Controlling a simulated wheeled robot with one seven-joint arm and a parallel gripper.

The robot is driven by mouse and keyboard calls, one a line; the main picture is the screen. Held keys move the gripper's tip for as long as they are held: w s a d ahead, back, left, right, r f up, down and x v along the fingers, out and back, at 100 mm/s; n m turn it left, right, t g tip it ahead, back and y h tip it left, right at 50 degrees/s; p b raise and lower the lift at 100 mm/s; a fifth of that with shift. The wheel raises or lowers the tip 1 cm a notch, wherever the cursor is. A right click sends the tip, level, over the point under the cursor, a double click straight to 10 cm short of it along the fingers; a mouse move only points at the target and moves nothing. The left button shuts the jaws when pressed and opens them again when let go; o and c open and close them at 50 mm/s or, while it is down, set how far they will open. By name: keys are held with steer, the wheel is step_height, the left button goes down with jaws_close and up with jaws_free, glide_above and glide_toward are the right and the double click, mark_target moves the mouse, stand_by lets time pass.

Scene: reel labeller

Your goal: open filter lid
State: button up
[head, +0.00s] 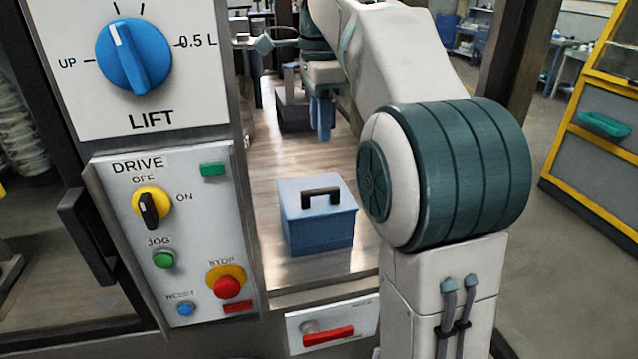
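A blue box (320,232) stands on the metal worktop in the head view. Its lighter blue lid (292,192) lies flat and closed on top, with a black bar handle (320,196). I take this as the filter lid; no label on it can be read. My arm rises at the right and reaches over the worktop. My gripper (322,118), with blue fingers pointing down, hangs behind and above the box, apart from the handle. The fingers look close together, but their gap is too small to judge. Nothing is visibly held.
A control panel (185,295) with a LIFT knob (134,57) and DRIVE switches stands at the left front. A small panel with a red handle (328,336) is below the worktop (290,271). Machine parts stand behind. Worktop around the box is clear.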

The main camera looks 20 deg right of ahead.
mark_target(320, 190)
step_height(320, 190, down, 13)
steer(key=shift+r+b, duration=0.1)
steer(key=shift+b, duration=0.65)
jaws_close()
